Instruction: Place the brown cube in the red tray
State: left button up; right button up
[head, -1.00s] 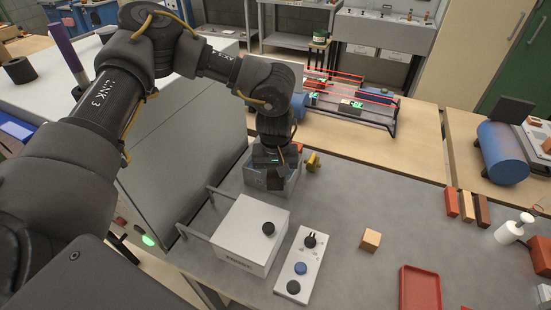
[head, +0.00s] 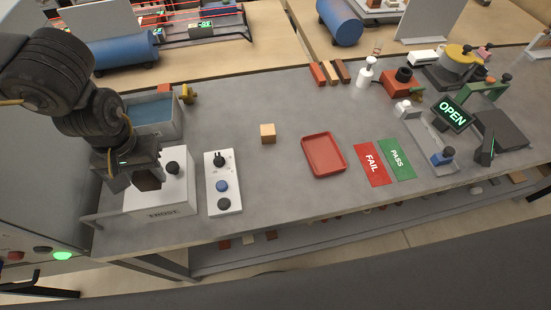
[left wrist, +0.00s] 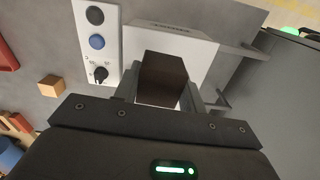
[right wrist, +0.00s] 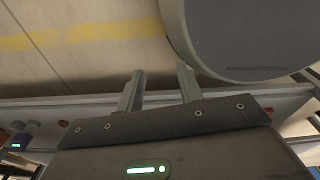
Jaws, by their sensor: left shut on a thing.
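The brown cube (left wrist: 162,80) is dark and sits between the fingers of my left gripper in the left wrist view. In the head view my left gripper (head: 133,181) is shut on it, and the cube (head: 149,179) shows beneath the jaws, over the white box at the left. The red tray (head: 323,155) lies flat and empty on the grey bench, well to the right of the gripper. My right gripper (right wrist: 160,88) is open and empty in the right wrist view, with floor behind its fingers; it is not in the head view.
A white box (head: 170,195) with a black knob and a button panel (head: 222,185) stand near the gripper. A bin with blue contents (head: 153,117) is behind. A light wooden cube (head: 268,133) lies between panel and tray. FAIL (head: 372,164) and PASS (head: 398,158) mats lie right of the tray.

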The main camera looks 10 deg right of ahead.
aim_at(322, 155)
jog(key=k, duration=0.3)
jog(key=u, duration=2)
jog(key=k, duration=1.7)
jog(key=z, duration=2.6)
jog(key=i, duration=0.5)
jog(key=u, duration=0.05)
